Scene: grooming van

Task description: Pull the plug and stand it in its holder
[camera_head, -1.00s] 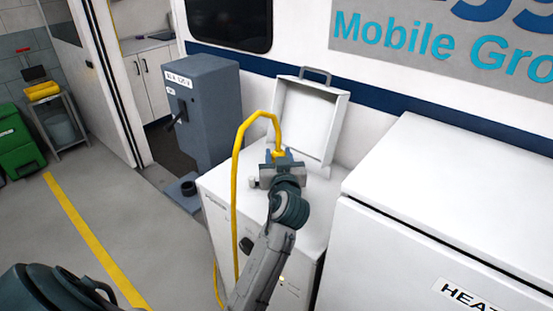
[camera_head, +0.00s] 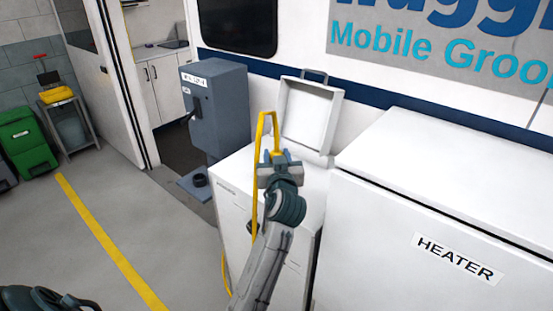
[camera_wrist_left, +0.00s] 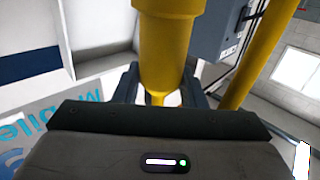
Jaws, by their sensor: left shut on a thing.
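My left gripper (camera_head: 279,157) is shut on the yellow plug (camera_wrist_left: 168,45), above the white cabinet top in the head view. In the left wrist view the plug's thick yellow body stands between the fingers, with its cable (camera_wrist_left: 258,55) beside it. In the head view the cable (camera_head: 258,150) loops up from the gripper and hangs down at the left. The fingers hide most of the plug. A dark round cup (camera_head: 199,180), perhaps the holder, is on a flat plate at the foot of the grey-blue post (camera_head: 218,110).
An open white lid (camera_head: 312,115) with a handle stands behind the gripper on the white cabinet (camera_head: 237,185). A large white heater box (camera_head: 375,220) is at the right. Floor with a yellow line (camera_head: 110,245) is clear at the left.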

